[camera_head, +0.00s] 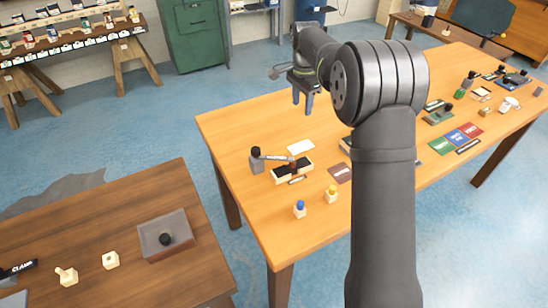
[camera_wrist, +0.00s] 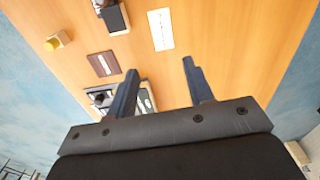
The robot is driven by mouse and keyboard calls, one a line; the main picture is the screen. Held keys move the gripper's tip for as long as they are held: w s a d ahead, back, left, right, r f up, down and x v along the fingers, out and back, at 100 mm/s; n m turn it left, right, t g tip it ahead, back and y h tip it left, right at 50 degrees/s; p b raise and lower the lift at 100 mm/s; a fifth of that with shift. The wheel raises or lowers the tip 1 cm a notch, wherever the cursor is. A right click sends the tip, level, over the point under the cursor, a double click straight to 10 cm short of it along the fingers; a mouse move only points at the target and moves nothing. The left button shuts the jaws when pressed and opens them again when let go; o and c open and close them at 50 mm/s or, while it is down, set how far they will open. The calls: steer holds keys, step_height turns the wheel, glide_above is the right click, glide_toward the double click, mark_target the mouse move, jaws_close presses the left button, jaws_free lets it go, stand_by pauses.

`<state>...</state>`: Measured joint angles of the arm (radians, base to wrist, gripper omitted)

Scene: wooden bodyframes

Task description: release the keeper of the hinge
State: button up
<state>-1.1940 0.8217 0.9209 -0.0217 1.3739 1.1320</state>
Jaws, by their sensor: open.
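My gripper (camera_head: 303,109) is open and empty, raised above the back left part of the orange wooden table. Its two fingers, also in the wrist view (camera_wrist: 160,67), stand well apart with bare table beyond them. No part is clearly recognisable as the hinge or its keeper. One candidate is the grey block with a black knob (camera_head: 257,164) and a metal bar reaching right to a black-sided box (camera_head: 292,171). It stands below and left of my gripper in the head view. In the wrist view, a tray with a black part (camera_wrist: 100,97) is partly hidden by the left finger.
A white card (camera_head: 301,147) and a brown card (camera_head: 340,174) lie near the box. Blue-topped (camera_head: 299,209) and yellow-topped (camera_head: 332,195) blocks stand near the front edge. More cards and parts lie at the right. A darker table (camera_head: 110,220) stands separately at the lower left.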

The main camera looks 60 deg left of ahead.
steer(key=s+d+n, duration=0.1)
steer(key=s, duration=0.1)
steer(key=s+d+n, duration=0.1)
steer(key=s, duration=0.1)
steer(key=s+d+n+t, duration=0.1)
steer(key=s, duration=0.1)
steer(key=shift+d+y, duration=0.1)
steer(key=shift+y, duration=0.3)
jaws_close()
steer(key=s+d+f+n+t+y, duration=0.1)
steer(key=s+d+f+n+y, duration=0.1)
steer(key=s+d+n, duration=0.5)
steer(key=s+d, duration=0.4)
steer(key=shift+s+d+f+y, duration=0.15)
steer(key=shift+d+y, duration=0.1)
steer(key=shift+y, duration=0.05)
